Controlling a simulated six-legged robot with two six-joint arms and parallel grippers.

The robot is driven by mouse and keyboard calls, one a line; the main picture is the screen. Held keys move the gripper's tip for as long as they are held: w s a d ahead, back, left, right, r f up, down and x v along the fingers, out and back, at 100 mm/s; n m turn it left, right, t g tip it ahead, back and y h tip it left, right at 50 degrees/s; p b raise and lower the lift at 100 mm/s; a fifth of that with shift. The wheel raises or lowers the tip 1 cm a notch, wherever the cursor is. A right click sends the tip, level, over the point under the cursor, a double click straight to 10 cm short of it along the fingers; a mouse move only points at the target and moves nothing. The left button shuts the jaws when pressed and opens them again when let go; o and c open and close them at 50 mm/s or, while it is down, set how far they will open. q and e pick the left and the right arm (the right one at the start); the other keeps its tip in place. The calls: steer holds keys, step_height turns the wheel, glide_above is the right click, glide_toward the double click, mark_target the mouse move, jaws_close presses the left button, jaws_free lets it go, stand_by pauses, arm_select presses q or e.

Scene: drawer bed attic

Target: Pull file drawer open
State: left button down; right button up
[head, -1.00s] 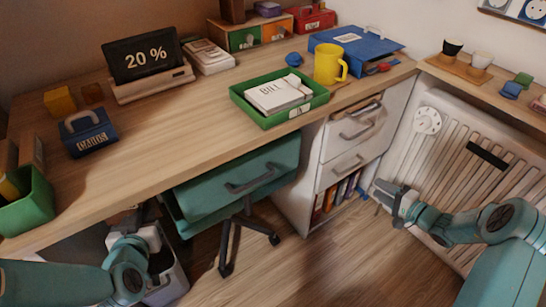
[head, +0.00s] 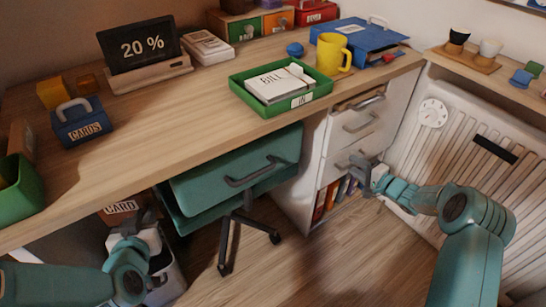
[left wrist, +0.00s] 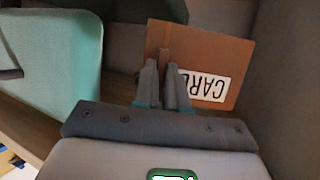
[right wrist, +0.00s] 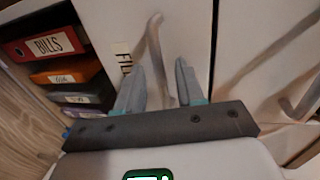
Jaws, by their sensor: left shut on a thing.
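The file drawer (head: 335,168) is the lowest drawer in the white cabinet under the desk's right end and looks closed. In the right wrist view its pale front (right wrist: 180,25) carries a partly hidden label beginning "FI" and a bar handle (right wrist: 154,50). My right gripper (head: 368,172) is open in front of it; in the right wrist view its fingers (right wrist: 158,85) stand either side of the handle's lower part. Whether they touch it I cannot tell. My left gripper (left wrist: 163,75) is shut on a brown card box (left wrist: 205,60) under the desk's left side, also visible in the head view (head: 122,206).
A teal chair (head: 230,185) stands left of the cabinet. A white radiator (head: 460,140) is on the right. Floor (head: 330,270) in front is clear.

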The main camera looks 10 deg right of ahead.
steer(key=shift+w, duration=0.1)
jaws_close()
steer(key=f+v, duration=0.3)
steer(key=v, duration=1.1)
steer(key=s+f+v, duration=0.1)
steer(key=f+v, duration=0.2)
steer(key=v, duration=1.1)
steer(key=shift+s+d, duration=0.3)
steer(key=shift+d, duration=0.2)
jaws_free()
